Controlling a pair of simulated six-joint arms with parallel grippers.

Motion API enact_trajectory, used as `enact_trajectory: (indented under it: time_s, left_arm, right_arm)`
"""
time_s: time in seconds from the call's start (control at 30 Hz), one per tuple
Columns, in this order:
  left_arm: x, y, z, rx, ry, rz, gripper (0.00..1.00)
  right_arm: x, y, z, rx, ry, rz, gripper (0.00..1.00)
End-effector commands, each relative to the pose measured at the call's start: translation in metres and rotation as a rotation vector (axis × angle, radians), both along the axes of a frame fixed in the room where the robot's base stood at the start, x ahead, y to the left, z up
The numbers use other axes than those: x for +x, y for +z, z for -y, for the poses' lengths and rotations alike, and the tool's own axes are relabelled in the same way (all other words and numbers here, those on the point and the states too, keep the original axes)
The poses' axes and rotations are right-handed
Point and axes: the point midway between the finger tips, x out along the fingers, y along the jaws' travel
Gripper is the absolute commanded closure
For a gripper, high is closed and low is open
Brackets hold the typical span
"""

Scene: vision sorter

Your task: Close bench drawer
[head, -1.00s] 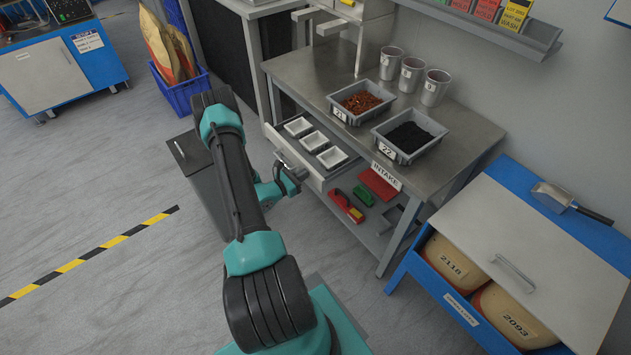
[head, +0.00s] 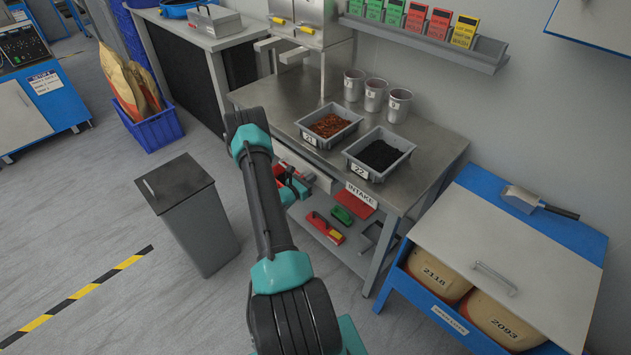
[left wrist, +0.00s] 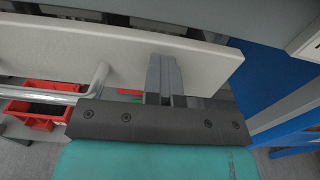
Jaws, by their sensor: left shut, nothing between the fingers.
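The bench drawer's pale front panel (head: 321,179) shows under the steel bench top (head: 275,105), partly hidden behind my left arm. The white trays inside the drawer do not show. In the left wrist view the drawer front (left wrist: 215,62) runs across the picture, with its bar handle (left wrist: 50,93) at the left. My left gripper (left wrist: 164,68) is shut and empty, with its fingertips at the drawer front, right of the handle. Whether they touch, and whether a small gap remains behind the front, I cannot tell. My right gripper is not in view.
Two bins, one of reddish pieces (head: 330,125) and one of black pieces (head: 379,155), stand on the bench. A red tool (head: 325,228) and a green item (head: 342,215) lie on the lower shelf. A grey waste bin (head: 190,215) stands on the floor at left.

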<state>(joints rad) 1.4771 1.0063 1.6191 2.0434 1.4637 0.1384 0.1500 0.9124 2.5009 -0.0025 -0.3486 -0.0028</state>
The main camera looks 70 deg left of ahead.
Motion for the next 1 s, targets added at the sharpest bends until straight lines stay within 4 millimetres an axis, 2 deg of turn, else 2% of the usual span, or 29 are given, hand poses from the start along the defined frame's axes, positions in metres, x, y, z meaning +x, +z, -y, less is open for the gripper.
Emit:
enact_trajectory:
  time_s: [0.33,0.57,0.77,1.0]
  left_arm:
    - [0.006,0.002,-0.004,0.009,0.004,-0.001,1.00]
    - [-0.003,0.002,0.003,0.007,-0.003,-0.001,1.00]
    - [-0.023,0.001,0.020,0.002,-0.018,-0.001,1.00]
    - [-0.069,0.001,0.038,0.000,-0.016,-0.001,1.00]
  right_arm:
    - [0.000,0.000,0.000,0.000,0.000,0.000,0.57]
    - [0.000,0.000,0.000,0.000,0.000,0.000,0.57]
    - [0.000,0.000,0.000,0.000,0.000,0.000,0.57]
    - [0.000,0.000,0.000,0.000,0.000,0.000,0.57]
